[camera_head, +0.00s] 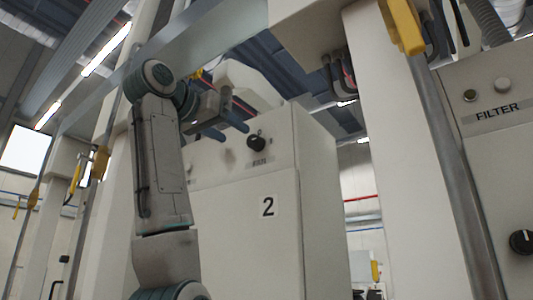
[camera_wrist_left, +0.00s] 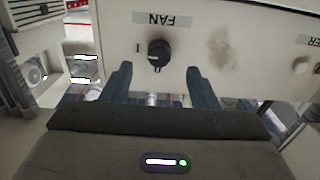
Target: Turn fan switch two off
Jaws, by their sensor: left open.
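The fan switch is a black rotary knob (camera_head: 257,143) on the upper front of the pale cabinet (camera_head: 235,240) marked 2. In the left wrist view the knob (camera_wrist_left: 158,53) appears upside down, with a FAN label (camera_wrist_left: 163,19) above it and an "I" mark to its left. A pale pointer line on the knob faces down in that view. My left gripper (camera_head: 224,128) is open and empty, to the left of the knob in the head view. In the left wrist view the fingers (camera_wrist_left: 159,71) lie on either side of the knob, apart from it. My right gripper is out of view.
A FILTER panel (camera_head: 497,112) with buttons and another black knob (camera_head: 521,242) stands at the right. A white pillar (camera_head: 395,150) and metal pipe stand between it and the cabinet. A beam (camera_head: 215,30) crosses above my left arm. Dark smudges mark the fan panel.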

